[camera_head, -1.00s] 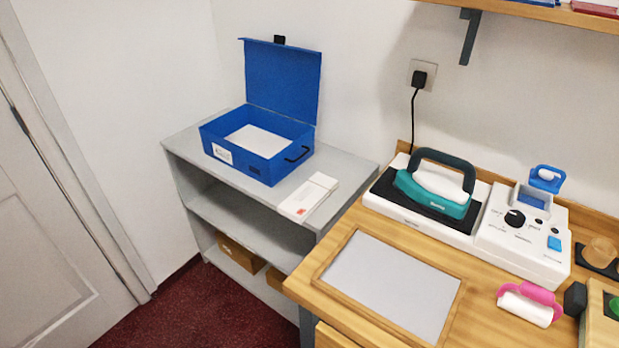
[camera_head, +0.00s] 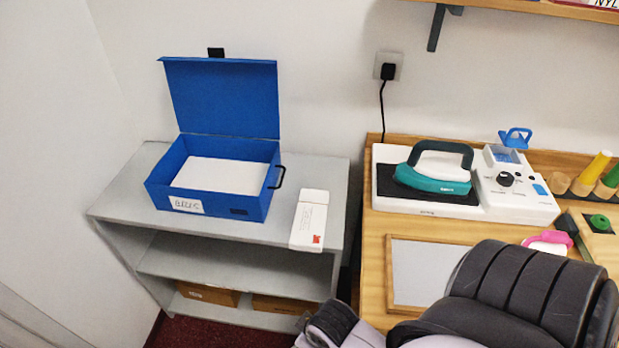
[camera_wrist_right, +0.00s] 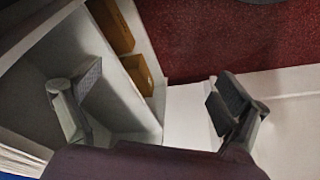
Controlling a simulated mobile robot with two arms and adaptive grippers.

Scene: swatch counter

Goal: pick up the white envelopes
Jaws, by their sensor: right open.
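The white envelopes (camera_head: 310,222) lie as a flat stack on top of the grey shelf unit (camera_head: 115,200), to the right of the open blue box (camera_head: 210,208). A red mark shows at their near end. My right arm comes in at the bottom right in the head view; its gripper fingers are not clear there. In the right wrist view my right gripper (camera_wrist_right: 160,105) is open and empty, with its fingers spread before the shelf and the floor. The edge of a white stack shows at the lower left there; I cannot tell what it is. My left gripper is not in view.
The blue box holds white paper (camera_head: 220,176), and its lid stands up. Brown boxes (camera_head: 208,293) sit on the low shelf. The wooden counter (camera_head: 375,235) at the right carries a teal iron (camera_head: 435,178) and a white control unit (camera_head: 515,200).

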